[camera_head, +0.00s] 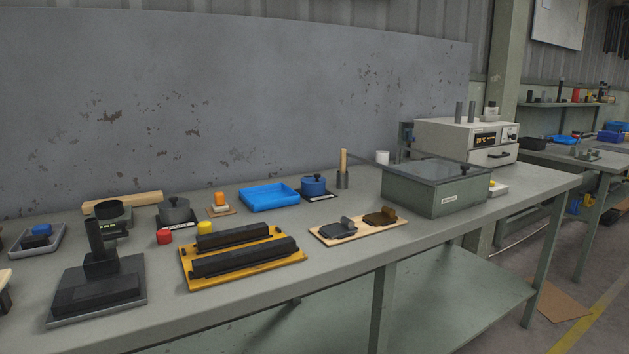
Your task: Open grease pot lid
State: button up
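Two small lidded pots stand on the workbench. A dark grey pot (174,213) with a black knob on its lid is left of centre. A blue pot (313,188) with a dark knob on its lid stands further back, near the middle. Both lids appear to sit closed on their pots. Each pot has a small label by it, too small to read, so I cannot tell which one is the grease pot. My gripper is not in view.
A red cap (164,237) and a yellow cap (205,228) stand close to the grey pot. A black device (97,287) is at left, a yellow fixture (243,258) in front. A blue tray (268,198) lies between the pots. A green box (432,190) stands right.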

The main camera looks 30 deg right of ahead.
aim_at(316, 179)
jog(key=i+l+u, duration=0.1)
jog(key=l+u, duration=0.2)
jog(key=l, duration=1.95)
jog(key=i+l+u, duration=0.1)
jog(key=i+l, duration=0.65)
jog(key=i, duration=0.2)
